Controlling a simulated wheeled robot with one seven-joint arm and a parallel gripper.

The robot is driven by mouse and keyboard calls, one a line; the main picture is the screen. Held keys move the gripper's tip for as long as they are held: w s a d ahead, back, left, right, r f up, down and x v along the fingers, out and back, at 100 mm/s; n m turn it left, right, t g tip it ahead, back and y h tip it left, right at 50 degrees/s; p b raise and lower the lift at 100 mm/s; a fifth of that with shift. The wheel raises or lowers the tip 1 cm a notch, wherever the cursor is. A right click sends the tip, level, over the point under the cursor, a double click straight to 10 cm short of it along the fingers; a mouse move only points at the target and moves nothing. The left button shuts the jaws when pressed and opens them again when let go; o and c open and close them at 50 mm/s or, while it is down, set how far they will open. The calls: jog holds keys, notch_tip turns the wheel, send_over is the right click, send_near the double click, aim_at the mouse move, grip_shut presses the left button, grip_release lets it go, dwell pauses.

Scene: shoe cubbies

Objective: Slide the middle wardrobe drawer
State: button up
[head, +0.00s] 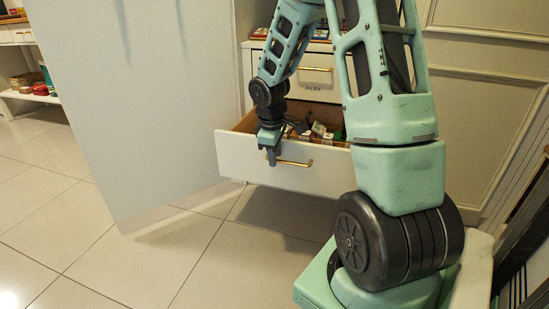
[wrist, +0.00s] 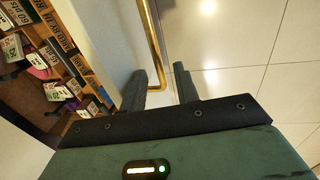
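A white drawer (head: 240,157) with a brass bar handle (head: 296,163) is pulled out from the cabinet, showing boxes inside. Whether it is the middle one I cannot tell. My gripper (head: 271,157) points down in front of the drawer face, at the left end of the handle. In the wrist view, my gripper's two fingers (wrist: 160,90) are apart, with the end of the brass handle (wrist: 153,45) showing between or just beyond them. I cannot tell whether they touch it. The drawer front (wrist: 110,40) is to the left there.
Another closed drawer with a brass handle (head: 315,69) is above the open one. A large pale panel (head: 150,100) stands to the left of the drawer. Small boxes (head: 318,132) lie in the open drawer. The tiled floor (head: 150,265) in front is clear.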

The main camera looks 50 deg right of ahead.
grip_shut()
jog(key=shift+d+r, duration=0.1)
jog(key=shift+w+d+p, duration=0.1)
jog(key=shift+d+p, duration=0.15)
jog(key=shift+p, duration=0.25)
jog(key=shift+w+d+p, duration=1)
jog(key=shift+d+p, duration=1.15)
jog(key=shift+d, duration=0.3)
jog(key=shift+w+d+p, duration=1.05)
jog(key=shift+d+p, duration=1.15)
jog(key=shift+d, duration=0.2)
jog(key=shift+w+d+p, duration=1)
jog(key=shift+d+p, duration=1.15)
jog(key=shift+d, duration=0.3)
grip_release()
